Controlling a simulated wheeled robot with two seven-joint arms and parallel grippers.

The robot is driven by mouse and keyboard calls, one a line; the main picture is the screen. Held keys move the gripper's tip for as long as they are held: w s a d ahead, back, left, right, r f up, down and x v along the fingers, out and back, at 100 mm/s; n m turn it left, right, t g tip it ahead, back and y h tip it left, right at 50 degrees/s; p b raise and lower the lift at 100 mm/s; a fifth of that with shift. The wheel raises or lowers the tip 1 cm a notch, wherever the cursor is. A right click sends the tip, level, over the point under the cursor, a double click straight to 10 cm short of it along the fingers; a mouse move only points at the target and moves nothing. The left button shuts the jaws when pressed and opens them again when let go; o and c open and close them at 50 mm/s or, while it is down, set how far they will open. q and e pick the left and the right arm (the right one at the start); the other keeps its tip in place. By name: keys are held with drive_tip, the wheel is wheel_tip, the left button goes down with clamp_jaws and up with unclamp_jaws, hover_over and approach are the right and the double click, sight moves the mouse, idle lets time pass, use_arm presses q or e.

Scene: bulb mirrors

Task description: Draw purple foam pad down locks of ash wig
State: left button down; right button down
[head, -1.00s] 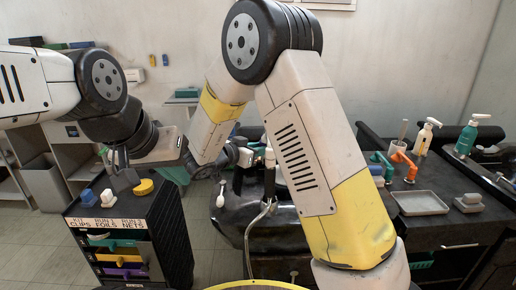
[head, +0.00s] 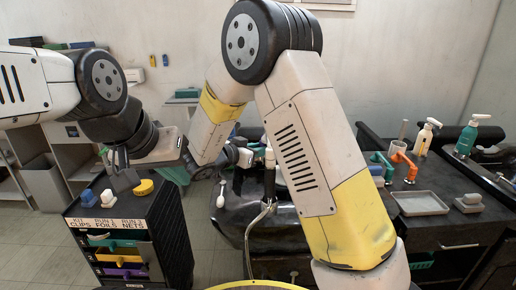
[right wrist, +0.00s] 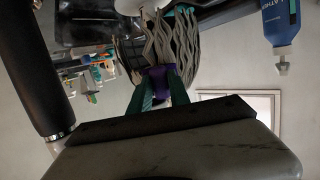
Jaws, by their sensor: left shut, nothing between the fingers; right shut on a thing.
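The purple foam pad (right wrist: 158,77) is between the fingers of my right gripper (right wrist: 161,88) in the right wrist view. The gripper is shut on it. Wavy grey-beige locks of the ash wig (right wrist: 182,42) hang around and beside the pad, close against it; whether strands lie between pad and fingers I cannot tell. In the head view the pad and the wig locks are hidden behind my right arm. My left gripper (head: 119,165) is shut and empty above the drawer cart (head: 130,235), away from the wig.
The right counter (head: 455,215) bears a grey tray (head: 420,203), pump bottles and an orange-handled tool. A blue bottle (right wrist: 281,22) shows in the right wrist view.

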drive_tip(key=shift+w+d, duration=0.45)
drive_tip(key=shift+w, duration=0.05)
idle(0.7)
drive_tip(key=shift+f, duration=0.1)
drive_tip(key=shift+s+a+f, duration=0.1)
drive_tip(key=shift+f, duration=0.8)
drive_tip(key=shift+w+d, duration=0.2)
wheel_tip(320, 180, down, 4)
drive_tip(key=shift+s+a+r, duration=0.1)
drive_tip(key=shift+s, duration=0.05)
idle(0.7)
